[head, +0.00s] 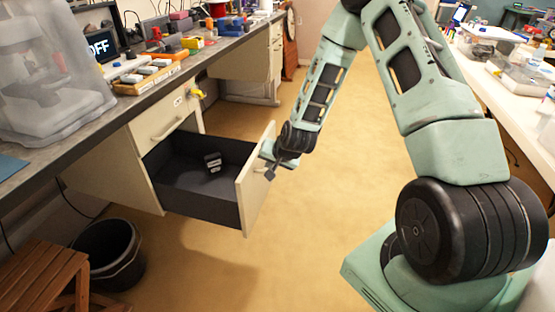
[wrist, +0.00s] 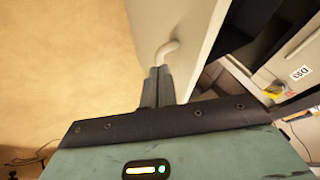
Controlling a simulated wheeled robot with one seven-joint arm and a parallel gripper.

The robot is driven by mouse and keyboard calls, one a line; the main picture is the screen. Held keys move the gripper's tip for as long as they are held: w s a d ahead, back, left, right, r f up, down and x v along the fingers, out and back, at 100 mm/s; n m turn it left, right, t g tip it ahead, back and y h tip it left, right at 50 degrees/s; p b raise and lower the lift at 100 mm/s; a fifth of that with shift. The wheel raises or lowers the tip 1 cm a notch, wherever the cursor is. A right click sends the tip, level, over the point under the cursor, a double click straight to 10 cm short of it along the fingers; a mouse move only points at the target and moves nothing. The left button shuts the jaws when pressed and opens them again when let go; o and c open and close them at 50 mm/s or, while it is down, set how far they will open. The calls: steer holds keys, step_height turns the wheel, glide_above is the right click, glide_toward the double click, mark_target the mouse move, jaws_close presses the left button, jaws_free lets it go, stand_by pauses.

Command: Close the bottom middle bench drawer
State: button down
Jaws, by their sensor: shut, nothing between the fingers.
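The bottom bench drawer (head: 200,200) stands pulled far out under the left bench, with a cream front (head: 257,185) and a dark inside. A small grey and black object (head: 212,162) lies in it. My gripper (head: 270,168) is at the outer face of the drawer front, near its top. In the wrist view my gripper (wrist: 160,72) is shut, its fingertips at or very near the pale curved handle (wrist: 166,50) on the drawer front (wrist: 190,25). I cannot tell whether they touch. Nothing shows between the fingers.
A shut upper drawer (head: 162,125) sits above the open one. A black bin (head: 107,252) and a wooden stool (head: 42,275) stand at lower left. A white counter (head: 500,85) runs along the right. The tan floor (head: 290,230) between is clear.

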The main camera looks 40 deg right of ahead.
mark_target(255, 165)
steer(key=shift+w+a+r, duration=0.15)
steer(key=shift+w+a, duration=0.95)
steer(key=shift+w, duration=0.15)
steer(key=shift+w, duration=0.1)
